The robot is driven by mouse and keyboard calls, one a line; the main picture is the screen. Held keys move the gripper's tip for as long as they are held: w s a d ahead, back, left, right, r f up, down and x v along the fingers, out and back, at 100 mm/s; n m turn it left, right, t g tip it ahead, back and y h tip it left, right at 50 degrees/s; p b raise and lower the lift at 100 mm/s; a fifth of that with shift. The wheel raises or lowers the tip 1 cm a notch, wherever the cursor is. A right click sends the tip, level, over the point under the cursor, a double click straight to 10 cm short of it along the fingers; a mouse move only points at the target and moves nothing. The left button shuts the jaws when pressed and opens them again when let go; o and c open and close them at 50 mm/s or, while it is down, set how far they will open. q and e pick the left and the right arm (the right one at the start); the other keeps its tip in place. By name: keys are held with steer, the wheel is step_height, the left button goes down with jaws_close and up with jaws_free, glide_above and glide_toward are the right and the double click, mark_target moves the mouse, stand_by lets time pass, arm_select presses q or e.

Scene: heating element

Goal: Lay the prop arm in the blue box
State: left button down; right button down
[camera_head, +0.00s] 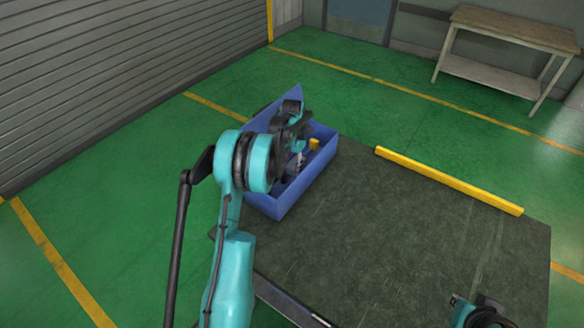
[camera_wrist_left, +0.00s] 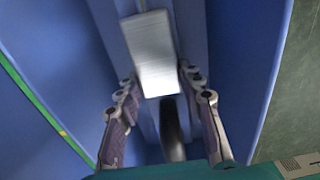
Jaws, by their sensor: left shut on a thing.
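The blue box (camera_head: 283,199) stands at the left end of the dark mat, its lid or far wall raised. My left gripper (camera_head: 296,150) reaches down into it; its fingers are mostly hidden by my wrist. In the left wrist view my left gripper (camera_wrist_left: 157,80) is shut on a silver, flat-faced piece (camera_wrist_left: 150,45), seemingly the prop arm, between blue walls. Whether this piece touches the box floor cannot be told. My right gripper (camera_head: 480,314) is at the bottom right edge, cut off, its jaws unclear.
A small yellow thing (camera_head: 314,144) shows in the box. A dark rounded thing (camera_wrist_left: 172,130) shows between my fingers. A yellow bar (camera_head: 450,181) edges the dark mat (camera_head: 400,245), which is largely clear. A workbench (camera_head: 515,30) stands at the back right.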

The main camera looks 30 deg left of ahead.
arm_select(q)
steer(key=c, duration=1)
jaws_free()
steer(key=shift+f, duration=0.1)
